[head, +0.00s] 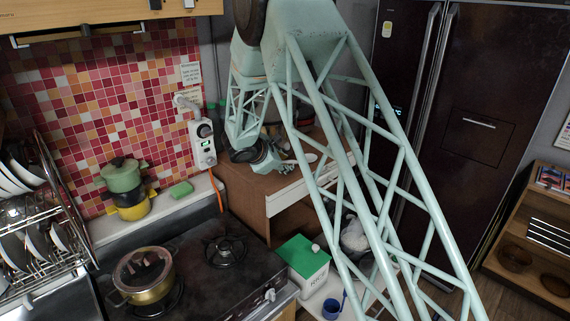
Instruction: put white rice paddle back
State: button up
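My gripper (283,167) is low over the brown wooden cabinet top, behind my pale green lattice arm. It is small and dark here, and I cannot tell whether its fingers are open or shut or hold anything. A small pale oval thing (310,157) lies on the cabinet top just right of my gripper. It may be the white rice paddle, but it is too small and partly covered to be sure. A thin bar (75,39) runs under the wall cupboard at the upper left; I cannot tell whether it is the utensil rail.
A glass-lidded pot (146,278) stands on the black stove (205,265). A green-lidded box (303,258) and a blue cup (331,308) stand right of it. Stacked pots (126,187) and a green sponge (181,189) sit by the tiled wall. A dish rack (40,240) fills the left.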

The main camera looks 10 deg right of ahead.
jog(key=shift+r, duration=0.1)
jog(key=shift+s+a+r, duration=0.1)
jog(key=v, duration=1.1)
jog(key=shift+s+r, duration=0.15)
jog(key=shift+s, duration=0.15)
jog(key=shift+a, duration=0.1)
dwell(0.7)
